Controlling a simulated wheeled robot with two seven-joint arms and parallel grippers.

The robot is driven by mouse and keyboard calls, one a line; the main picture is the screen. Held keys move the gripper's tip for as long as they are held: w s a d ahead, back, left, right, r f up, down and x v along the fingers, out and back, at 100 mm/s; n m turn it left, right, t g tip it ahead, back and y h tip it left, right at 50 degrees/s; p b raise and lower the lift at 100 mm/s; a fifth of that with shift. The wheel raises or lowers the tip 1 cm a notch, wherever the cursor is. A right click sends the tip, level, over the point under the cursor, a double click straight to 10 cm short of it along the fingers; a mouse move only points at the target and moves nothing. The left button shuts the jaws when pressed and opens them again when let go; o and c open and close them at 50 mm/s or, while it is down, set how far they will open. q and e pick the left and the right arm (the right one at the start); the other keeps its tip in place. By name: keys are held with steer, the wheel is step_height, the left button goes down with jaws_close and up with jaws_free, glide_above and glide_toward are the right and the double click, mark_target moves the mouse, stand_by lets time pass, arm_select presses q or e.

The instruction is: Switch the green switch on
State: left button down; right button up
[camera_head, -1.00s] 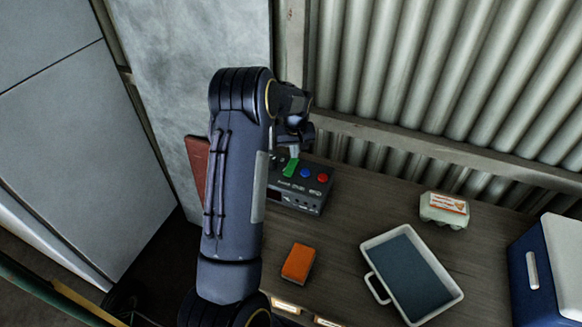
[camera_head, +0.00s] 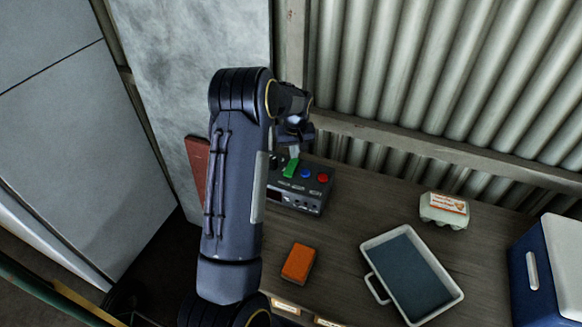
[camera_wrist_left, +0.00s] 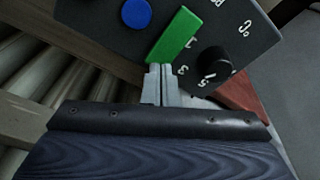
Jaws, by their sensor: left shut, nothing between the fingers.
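A dark control box (camera_head: 312,200) stands on the bench against the corrugated wall. Its green switch (camera_head: 291,167) is a flat lever beside a blue button (camera_head: 305,173) and a red button (camera_head: 323,178). My left gripper (camera_head: 295,152) comes down over the box, shut and empty, with its fingertips at the green switch. In the left wrist view, the shut fingertips (camera_wrist_left: 160,70) are at the near end of the green switch (camera_wrist_left: 175,36); they look to be touching it, but I cannot be sure. My right gripper is not in view.
An orange block (camera_head: 298,263), a white-rimmed tray (camera_head: 455,296) and an egg carton (camera_head: 444,210) sit on the bench (camera_head: 345,240). A blue and white cooler (camera_head: 548,270) is at the right. A black knob (camera_wrist_left: 214,62) is close to the switch.

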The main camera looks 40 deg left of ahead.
mark_target(294, 161)
arm_select(q)
steer(key=shift+f+b, duration=0.8)
steer(key=shift+f, duration=0.2)
stand_by(0.8)
steer(key=shift+r+p, duration=2.1)
steer(key=shift+r, duration=1.5)
